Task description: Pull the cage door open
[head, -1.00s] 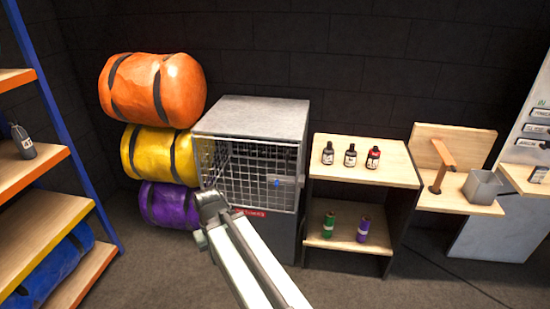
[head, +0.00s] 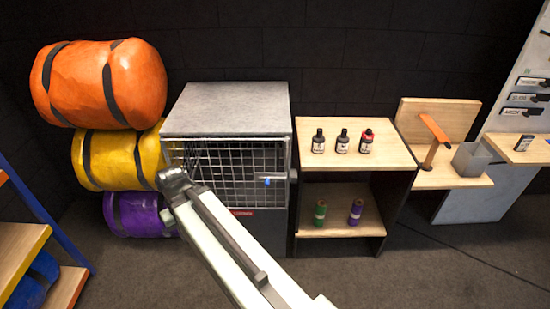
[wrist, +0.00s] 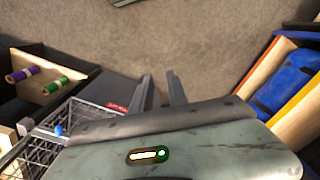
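The cage (head: 230,110) is a grey box with a wire mesh door (head: 225,165) across its front. The door looks shut, though its left part is hidden behind my arm. A small blue piece (head: 267,181) shows near the door's right side; it also shows in the wrist view (wrist: 58,130), with the mesh at lower left. The end of my arm is in front of the cage's left side in the head view. My gripper (wrist: 160,88) has two dark fingers apart with nothing between them, pointing over bare floor beside the cage's red label (wrist: 117,108).
Orange (head: 100,85), yellow (head: 115,158) and purple (head: 138,214) rolls are stacked left of the cage. A shelf unit (head: 355,140) with bottles and cans stands close on its right. A blue-posted rack (head: 45,220) is at left. The floor in front is clear.

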